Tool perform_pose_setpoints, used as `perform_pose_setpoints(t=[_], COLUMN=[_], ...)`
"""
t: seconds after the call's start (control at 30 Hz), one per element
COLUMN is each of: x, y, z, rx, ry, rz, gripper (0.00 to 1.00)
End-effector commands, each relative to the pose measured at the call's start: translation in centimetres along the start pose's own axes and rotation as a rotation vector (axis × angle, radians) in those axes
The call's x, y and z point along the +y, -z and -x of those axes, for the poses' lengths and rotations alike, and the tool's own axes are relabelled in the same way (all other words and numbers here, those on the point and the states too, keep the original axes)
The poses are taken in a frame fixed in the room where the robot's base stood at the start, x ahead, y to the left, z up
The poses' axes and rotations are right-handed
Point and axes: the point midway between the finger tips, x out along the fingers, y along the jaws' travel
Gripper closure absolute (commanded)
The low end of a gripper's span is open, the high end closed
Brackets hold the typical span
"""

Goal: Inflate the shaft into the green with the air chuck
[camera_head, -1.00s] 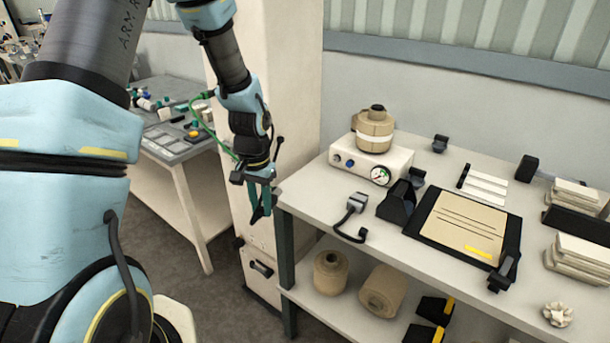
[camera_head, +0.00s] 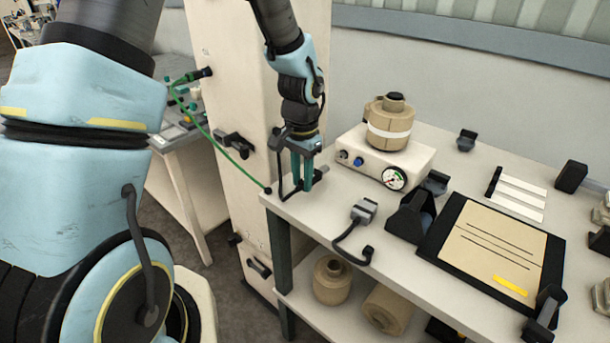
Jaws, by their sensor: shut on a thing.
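My gripper (camera_head: 302,183) points down over the near left corner of the bench, its teal fingers close together. It is shut on what I take to be the air chuck, mostly hidden by the fingers; a dark curved piece shows beside them. A green hose (camera_head: 203,128) hangs from a fitting on the pale cabinet and runs down to a black end near the bench corner. The white box (camera_head: 352,172) has a round gauge (camera_head: 393,178) with some green on its dial; the needle is too small to read. I cannot pick out the shaft.
A brown roll (camera_head: 390,125) stands on the white box. A grey block with a black curved arm (camera_head: 363,210) lies in front. A dark-framed board (camera_head: 495,245) lies right. More rolls (camera_head: 332,280) sit on the shelf below. The cabinet (camera_head: 235,60) stands close left of my gripper.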

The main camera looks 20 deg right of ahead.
Motion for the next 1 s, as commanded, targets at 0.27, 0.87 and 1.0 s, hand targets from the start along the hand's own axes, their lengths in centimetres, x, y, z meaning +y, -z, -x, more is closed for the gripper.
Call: perform_pose_setpoints(t=[0.27,0.87,1.0], x=[0.0,0.0,0.0], y=[1.6,5.4,5.9], z=[0.0,0.1,0.1], rx=[0.001,0.001,0.001], ry=[0.000,0.000,0.000], rz=[0.000,0.000,0.001], gripper=[1.00,1.00,1.00])
